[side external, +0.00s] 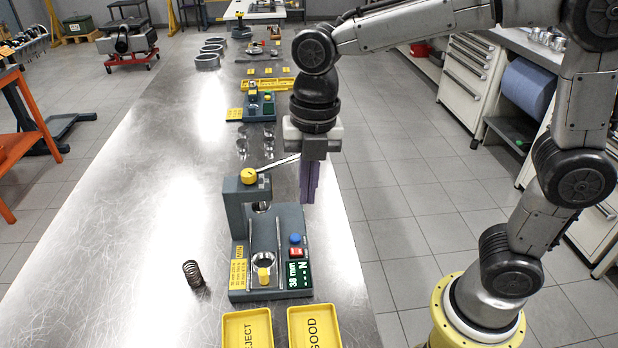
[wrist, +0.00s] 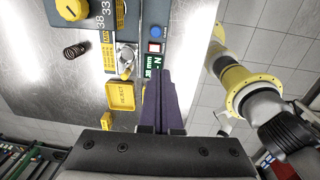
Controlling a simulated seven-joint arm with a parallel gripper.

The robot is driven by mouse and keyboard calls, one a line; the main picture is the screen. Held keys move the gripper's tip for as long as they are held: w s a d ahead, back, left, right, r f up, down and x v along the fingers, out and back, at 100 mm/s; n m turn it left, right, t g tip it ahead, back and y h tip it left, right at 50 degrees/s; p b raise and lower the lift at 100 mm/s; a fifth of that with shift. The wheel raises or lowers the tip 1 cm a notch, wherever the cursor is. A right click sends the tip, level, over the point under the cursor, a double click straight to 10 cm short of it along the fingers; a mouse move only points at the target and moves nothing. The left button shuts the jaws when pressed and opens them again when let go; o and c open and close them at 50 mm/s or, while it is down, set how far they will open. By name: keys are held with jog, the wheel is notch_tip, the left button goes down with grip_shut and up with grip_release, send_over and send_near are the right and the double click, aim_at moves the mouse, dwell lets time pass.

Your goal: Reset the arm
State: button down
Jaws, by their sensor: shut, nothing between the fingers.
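My gripper (side external: 309,182) hangs pointing down at the right edge of the steel bench, above and behind the spring tester's right side. Its two purple fingers are together with nothing between them; they also show in the wrist view (wrist: 164,92). The grey-blue spring tester (side external: 290,225) has a yellow knob (side external: 248,176), a blue button (side external: 295,239), a red button and a green display reading 38 mm and N. A dark coil spring (side external: 193,273) stands on the bench left of the tester, apart from it, and shows in the wrist view (wrist: 74,50).
Yellow trays marked REJECT (side external: 247,333) and GOOD (side external: 314,331) sit in front of the tester. Metal cups (side external: 243,146), another blue fixture (side external: 258,107) and rings (side external: 207,61) stand farther back. The bench's left side is largely clear.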

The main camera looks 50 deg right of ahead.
jog(key=s+d+r+m+t, duration=0.3)
jog(key=s+d+r+m, duration=0.3)
jog(key=s+d, duration=0.15)
jog(key=s+d+f+m+t, duration=0.1)
jog(key=s+d+f+m, duration=0.1)
jog(key=m, duration=0.8)
jog(key=s+d+f+m+t, duration=0.1)
jog(key=s+m, duration=0.4)
jog(key=m, duration=0.6)
notch_tip(320, 180, down, 2)
jog(key=shift+d+f+h, duration=0.15)
jog(key=shift+d+h, duration=0.15)
jog(key=shift+d, duration=0.4)
